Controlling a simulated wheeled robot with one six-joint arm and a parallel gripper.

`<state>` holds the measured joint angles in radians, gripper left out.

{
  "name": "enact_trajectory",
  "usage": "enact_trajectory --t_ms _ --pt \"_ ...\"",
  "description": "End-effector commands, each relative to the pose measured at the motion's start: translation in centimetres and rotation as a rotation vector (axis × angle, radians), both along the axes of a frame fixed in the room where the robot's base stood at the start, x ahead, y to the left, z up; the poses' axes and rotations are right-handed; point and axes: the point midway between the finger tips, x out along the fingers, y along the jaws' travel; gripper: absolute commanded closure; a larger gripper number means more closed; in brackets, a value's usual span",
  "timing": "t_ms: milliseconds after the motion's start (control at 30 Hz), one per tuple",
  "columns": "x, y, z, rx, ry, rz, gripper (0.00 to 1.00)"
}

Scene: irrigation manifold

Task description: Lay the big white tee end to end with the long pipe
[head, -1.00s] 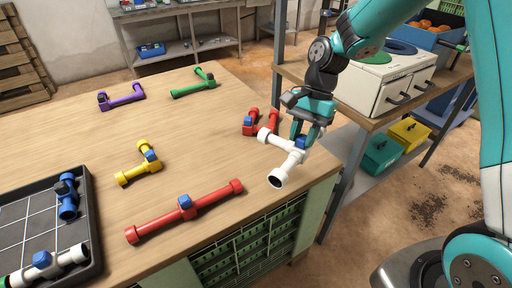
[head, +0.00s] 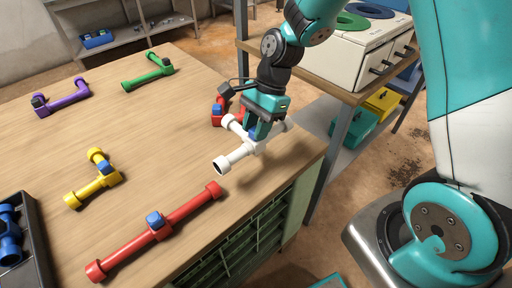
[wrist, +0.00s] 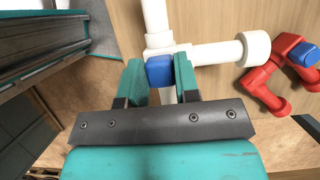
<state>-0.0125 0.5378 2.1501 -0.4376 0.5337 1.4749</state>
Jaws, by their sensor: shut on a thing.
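The big white tee (head: 238,156) is in my gripper (head: 256,130), by the table's right edge in the head view. In the wrist view the fingers (wrist: 160,80) are shut on the blue block (wrist: 159,71) at the joint of the white tee (wrist: 215,53). One open end of the tee points toward the front left. Whether it touches the table is hard to tell. The long red pipe (head: 188,208), with a blue block (head: 155,220) at its middle, lies along the table's front edge. Its right end is apart from the tee, just in front of it.
A smaller red piece (head: 219,112) lies close behind the tee; it also shows in the wrist view (wrist: 262,83). Yellow (head: 100,185), purple (head: 62,96) and green (head: 148,72) pieces lie farther left. A dark tray (head: 35,240) is at the left. The table's middle is clear.

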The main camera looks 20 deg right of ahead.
Motion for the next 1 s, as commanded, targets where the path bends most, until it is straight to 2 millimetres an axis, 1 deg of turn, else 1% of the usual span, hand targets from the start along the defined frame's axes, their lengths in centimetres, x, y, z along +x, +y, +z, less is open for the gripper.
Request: enact_trajectory --t_ms 33,233,433,533,867,900,967,1000 --pt "-0.1 0.0 -1.0 -0.001 0.002 0.001 1.00" --pt "0.0 -0.1 -2.8 -0.001 0.002 -0.001 1.00" --pt "0.0 -0.2 -5.8 0.000 0.002 -0.002 1.00" --pt "0.0 -0.2 -6.4 0.000 -0.001 -0.003 1.00" --pt "0.0 -0.2 -6.7 -0.001 -0.001 -0.003 1.00" --pt "0.0 -0.2 -6.8 -0.001 -0.001 -0.003 0.68" --pt "0.0 -0.2 -6.7 -0.001 -0.001 -0.003 0.55" --pt "0.0 -0.2 -6.7 -0.001 -0.001 -0.003 0.45"
